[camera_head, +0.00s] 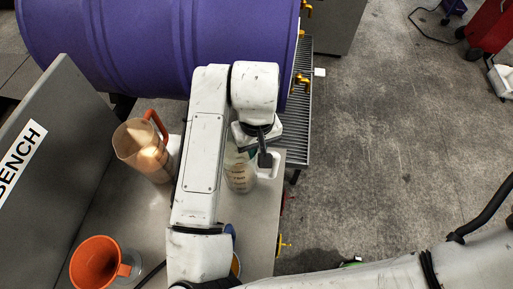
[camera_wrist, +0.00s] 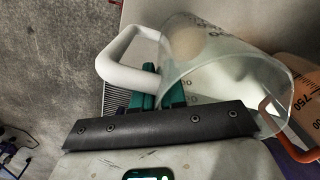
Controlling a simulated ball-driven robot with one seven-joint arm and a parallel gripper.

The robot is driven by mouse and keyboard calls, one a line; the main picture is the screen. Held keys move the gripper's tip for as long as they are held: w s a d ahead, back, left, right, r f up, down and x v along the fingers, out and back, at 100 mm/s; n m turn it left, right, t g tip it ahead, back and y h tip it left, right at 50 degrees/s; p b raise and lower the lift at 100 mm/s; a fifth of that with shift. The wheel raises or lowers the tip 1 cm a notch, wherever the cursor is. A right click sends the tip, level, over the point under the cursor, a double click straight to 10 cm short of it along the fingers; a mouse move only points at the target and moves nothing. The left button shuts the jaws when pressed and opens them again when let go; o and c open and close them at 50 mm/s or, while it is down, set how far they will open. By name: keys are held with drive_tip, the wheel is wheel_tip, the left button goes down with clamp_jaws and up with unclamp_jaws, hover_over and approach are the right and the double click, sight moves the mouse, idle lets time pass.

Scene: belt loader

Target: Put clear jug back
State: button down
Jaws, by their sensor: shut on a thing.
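The clear jug (camera_head: 239,174) has dark markings and a white handle (camera_head: 268,166). In the head view it is at the right edge of the bench, partly hidden by my arm. My gripper (camera_head: 262,143) is at its upper rim and handle side. In the wrist view, the clear jug (camera_wrist: 222,62) fills the middle right, with its white handle (camera_wrist: 128,57) to the left. The teal fingers of my gripper (camera_wrist: 160,88) are shut on the jug where the handle meets the rim. I cannot tell whether the jug's base touches the bench.
A grey panel marked BENCH (camera_head: 45,150) bounds the left. A large purple drum (camera_head: 150,42) lies behind. Open floor (camera_head: 390,150) is at the right.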

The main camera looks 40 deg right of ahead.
drive_tip(key=shift+f, duration=0.15)
drive_tip(key=c, duration=1.2)
unclamp_jaws()
